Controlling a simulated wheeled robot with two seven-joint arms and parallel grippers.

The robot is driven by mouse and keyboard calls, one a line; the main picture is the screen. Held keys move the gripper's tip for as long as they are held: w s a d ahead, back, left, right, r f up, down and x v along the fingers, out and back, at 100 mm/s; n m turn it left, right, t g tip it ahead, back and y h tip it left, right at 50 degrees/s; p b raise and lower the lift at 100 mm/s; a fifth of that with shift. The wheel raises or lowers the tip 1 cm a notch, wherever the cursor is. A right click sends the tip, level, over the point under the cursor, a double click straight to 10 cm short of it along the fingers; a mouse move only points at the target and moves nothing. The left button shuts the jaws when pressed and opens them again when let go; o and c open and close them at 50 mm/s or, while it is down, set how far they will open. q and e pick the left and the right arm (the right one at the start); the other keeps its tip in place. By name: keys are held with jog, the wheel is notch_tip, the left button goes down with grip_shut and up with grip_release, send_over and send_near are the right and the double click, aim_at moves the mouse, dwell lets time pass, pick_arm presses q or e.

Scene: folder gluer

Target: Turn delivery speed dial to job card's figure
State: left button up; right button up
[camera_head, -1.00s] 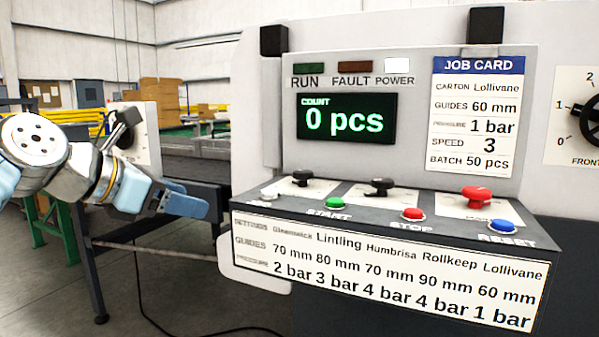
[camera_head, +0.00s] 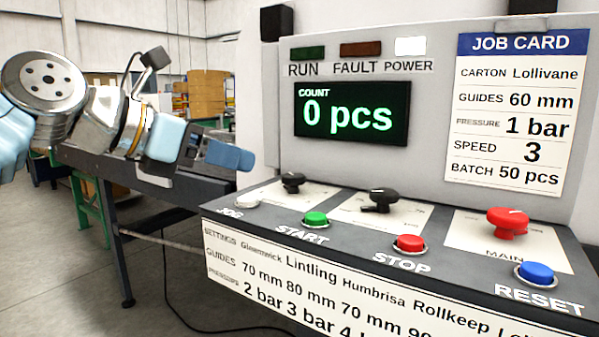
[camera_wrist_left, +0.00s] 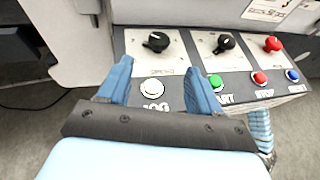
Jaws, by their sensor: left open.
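The job card (camera_head: 520,110) on the panel's right reads SPEED 3. On the sloped console, a black knob (camera_head: 292,182) on a white plate stands nearest my left gripper (camera_head: 232,157); a second black knob (camera_head: 381,196) is further right. The nearest knob also shows in the left wrist view (camera_wrist_left: 157,41), ahead of my open, empty fingers (camera_wrist_left: 160,80) and apart from them. Its plate's lettering is too small to read, so I cannot tell which knob is the delivery speed dial.
The console also has a red MAIN knob (camera_head: 507,222), a white JOG button (camera_head: 228,216), a green START button (camera_head: 316,219), a red STOP button (camera_head: 408,243) and a blue RESET button (camera_head: 536,272). The display (camera_head: 351,113) reads 0 pcs. A settings table (camera_head: 330,270) covers the front.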

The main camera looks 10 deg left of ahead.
aim_at(293, 175)
pick_arm(q)
jog(key=x, duration=1.2)
jog(key=shift+w+d+f, duration=0.1)
jog(key=shift+w+f, duration=0.1)
jog(key=shift+f, duration=0.05)
jog(key=shift+c, duration=0.3)
jog(key=c, duration=0.9)
